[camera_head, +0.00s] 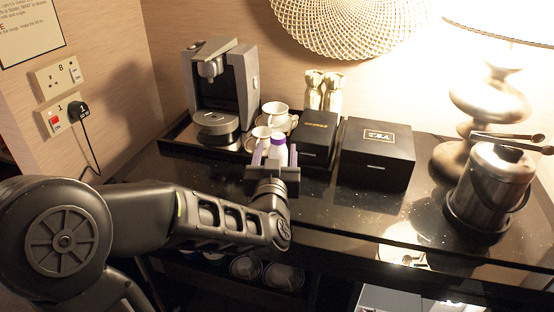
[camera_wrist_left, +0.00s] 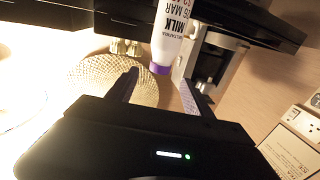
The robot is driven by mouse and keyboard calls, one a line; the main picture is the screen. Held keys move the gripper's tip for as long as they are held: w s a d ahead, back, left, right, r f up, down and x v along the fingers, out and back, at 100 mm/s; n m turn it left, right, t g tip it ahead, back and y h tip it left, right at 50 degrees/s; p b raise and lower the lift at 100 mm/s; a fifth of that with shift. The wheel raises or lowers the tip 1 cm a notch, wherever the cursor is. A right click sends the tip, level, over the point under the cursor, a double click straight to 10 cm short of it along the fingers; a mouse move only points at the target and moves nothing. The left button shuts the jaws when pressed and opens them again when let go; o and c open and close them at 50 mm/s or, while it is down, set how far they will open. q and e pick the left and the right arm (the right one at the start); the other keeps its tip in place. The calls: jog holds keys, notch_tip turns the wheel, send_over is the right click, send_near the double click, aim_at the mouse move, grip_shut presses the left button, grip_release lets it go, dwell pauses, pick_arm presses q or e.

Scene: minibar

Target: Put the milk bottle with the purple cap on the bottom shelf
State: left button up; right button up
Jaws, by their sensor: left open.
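The white milk bottle (camera_head: 278,156) with a purple cap stands on the black minibar counter, in front of the cups. In the left wrist view the bottle (camera_wrist_left: 174,30) appears upside down, with the word MILK and its purple cap visible. My left gripper (camera_head: 275,158) is open, with its fingers to either side of the bottle in the head view. I cannot tell whether they touch it. The gripper hides the bottle's lower part. A lower shelf area (camera_head: 312,290) shows dimly under the counter and is partly hidden. My right gripper is out of view.
A coffee machine (camera_head: 222,88) and white cups (camera_head: 276,112) stand behind the bottle. A small black box (camera_head: 318,140) and a TEA box (camera_head: 377,152) are to its right. An ice bucket (camera_head: 490,188) and lamp (camera_head: 488,105) stand far right. Glasses (camera_head: 284,276) sit below the counter.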

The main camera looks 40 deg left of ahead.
aim_at(277, 140)
pick_arm(q)
jog(key=shift+x, duration=1.15)
jog(key=shift+w+a+r, duration=0.1)
jog(key=shift+w+a, duration=0.05)
jog(key=shift+w, duration=0.05)
jog(key=p+x, duration=0.1)
jog(key=x, duration=0.3)
jog(key=shift+w+a, duration=0.1)
jog(key=shift+w, duration=0.2)
jog(key=shift+c, duration=0.2)
grip_shut()
jog(key=shift+r, duration=0.1)
dwell(0.5)
